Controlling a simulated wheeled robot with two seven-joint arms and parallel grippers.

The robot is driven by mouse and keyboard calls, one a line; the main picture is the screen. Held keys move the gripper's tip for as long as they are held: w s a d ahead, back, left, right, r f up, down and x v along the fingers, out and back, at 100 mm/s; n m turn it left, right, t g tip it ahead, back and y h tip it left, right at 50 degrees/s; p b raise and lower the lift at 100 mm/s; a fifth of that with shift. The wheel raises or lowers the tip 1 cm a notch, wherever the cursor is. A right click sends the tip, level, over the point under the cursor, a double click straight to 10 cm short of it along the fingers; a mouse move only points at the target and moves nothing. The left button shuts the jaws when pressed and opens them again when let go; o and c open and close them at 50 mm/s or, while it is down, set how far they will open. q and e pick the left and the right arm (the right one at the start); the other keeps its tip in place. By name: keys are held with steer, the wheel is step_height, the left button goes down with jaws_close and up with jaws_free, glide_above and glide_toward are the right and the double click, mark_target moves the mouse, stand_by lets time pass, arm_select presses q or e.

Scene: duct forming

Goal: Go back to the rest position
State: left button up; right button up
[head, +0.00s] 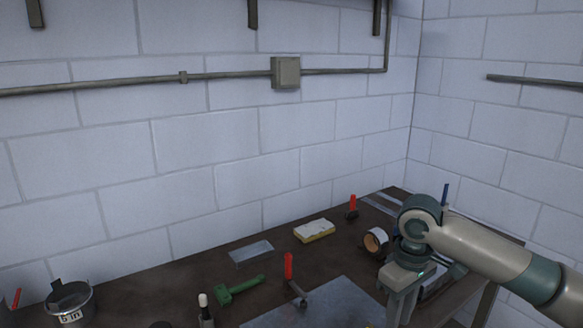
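My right arm comes in from the right side of the head view. Its gripper (400,305) points down over the right part of the dark workbench (190,272). The fingers run down to the bottom edge of the picture, and I cannot make out whether they are apart or hold something. My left gripper is not in view.
On the bench are a metal pot (71,303), a green tool (240,287), a red-handled tool (289,267), a yellow-white sponge (314,231), a tape roll (375,241) and a metal sheet (325,305). A block wall (180,150) stands behind.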

steer(key=s+a+f+t+y, duration=0.1)
steer(key=s+a+f+y, duration=0.1)
steer(key=s+a+f, duration=0.65)
steer(key=s+a+f+t+y, duration=0.15)
steer(key=s+a+f, duration=0.3)
steer(key=f, duration=0.65)
steer(key=s+d+f+m+t+h, duration=0.15)
steer(key=s+d+f, duration=0.35)
steer(key=s, duration=0.5)
steer(key=s+d+f+m+h, duration=0.2)
steer(key=s+d+f+m, duration=0.1)
steer(key=s+d, duration=0.55)
step_height(320, 180, down, 30)
steer(key=s+r+g+b, duration=0.1)
steer(key=s+g, duration=0.1)
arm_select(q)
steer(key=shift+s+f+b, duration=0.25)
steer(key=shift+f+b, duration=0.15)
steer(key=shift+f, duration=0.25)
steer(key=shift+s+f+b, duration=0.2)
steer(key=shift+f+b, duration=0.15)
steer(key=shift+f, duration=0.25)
arm_select(e)
steer(key=s+d+f+g, duration=0.1)
steer(key=s+d+f, duration=0.1)
steer(key=s+f, duration=1.6)
steer(key=shift+s+d+f, duration=0.2)
steer(key=shift+d+f, duration=0.15)
steer(key=shift+f, duration=0.4)
